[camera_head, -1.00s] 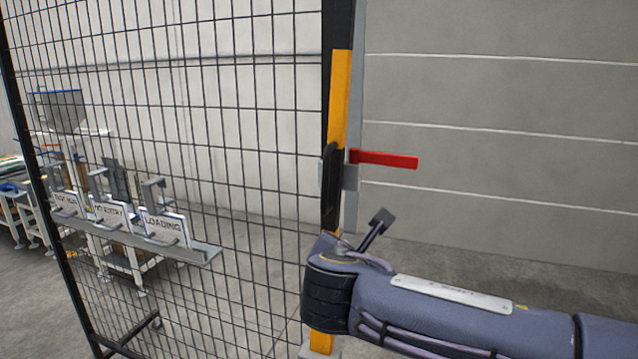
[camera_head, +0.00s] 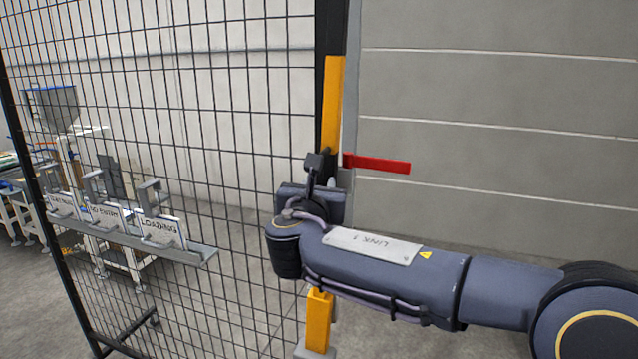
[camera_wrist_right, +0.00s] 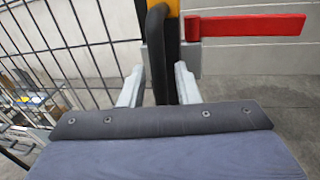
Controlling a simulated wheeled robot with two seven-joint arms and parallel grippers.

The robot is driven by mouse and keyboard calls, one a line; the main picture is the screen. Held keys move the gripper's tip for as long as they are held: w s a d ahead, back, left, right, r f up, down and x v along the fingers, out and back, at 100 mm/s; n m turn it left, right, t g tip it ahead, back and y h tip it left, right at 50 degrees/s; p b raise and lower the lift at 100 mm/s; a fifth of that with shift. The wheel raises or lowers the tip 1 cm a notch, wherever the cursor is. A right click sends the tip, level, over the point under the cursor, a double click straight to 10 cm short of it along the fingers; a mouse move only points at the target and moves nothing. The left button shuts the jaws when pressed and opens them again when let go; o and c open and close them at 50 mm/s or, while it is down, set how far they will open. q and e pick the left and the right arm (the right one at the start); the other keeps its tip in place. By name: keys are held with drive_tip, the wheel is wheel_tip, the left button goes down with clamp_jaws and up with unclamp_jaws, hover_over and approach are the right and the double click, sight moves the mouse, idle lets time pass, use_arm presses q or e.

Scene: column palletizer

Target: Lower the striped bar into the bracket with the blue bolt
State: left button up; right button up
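I cannot make out a striped bar, a bracket or a blue bolt in either view. A plain red bar (camera_head: 376,163) sticks out to the right from the yellow and black post (camera_head: 332,105); it also shows at the upper right of the right wrist view (camera_wrist_right: 246,26). My right gripper (camera_wrist_right: 157,84) is open, with its two pale fingers on either side of an upright black handle (camera_wrist_right: 156,50) on the post. I cannot tell whether they touch it. In the head view my right wrist hides the fingers and most of the handle. My left gripper is out of view.
A black wire mesh fence (camera_head: 225,130) fills the left half. A grey rail (camera_head: 130,238) carries several signs, one reading LOADING (camera_head: 160,230). Behind the fence is machinery (camera_head: 55,105). A grey wall (camera_head: 500,90) and clear floor lie right of the post.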

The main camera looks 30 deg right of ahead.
clamp_jaws()
idle(0.3)
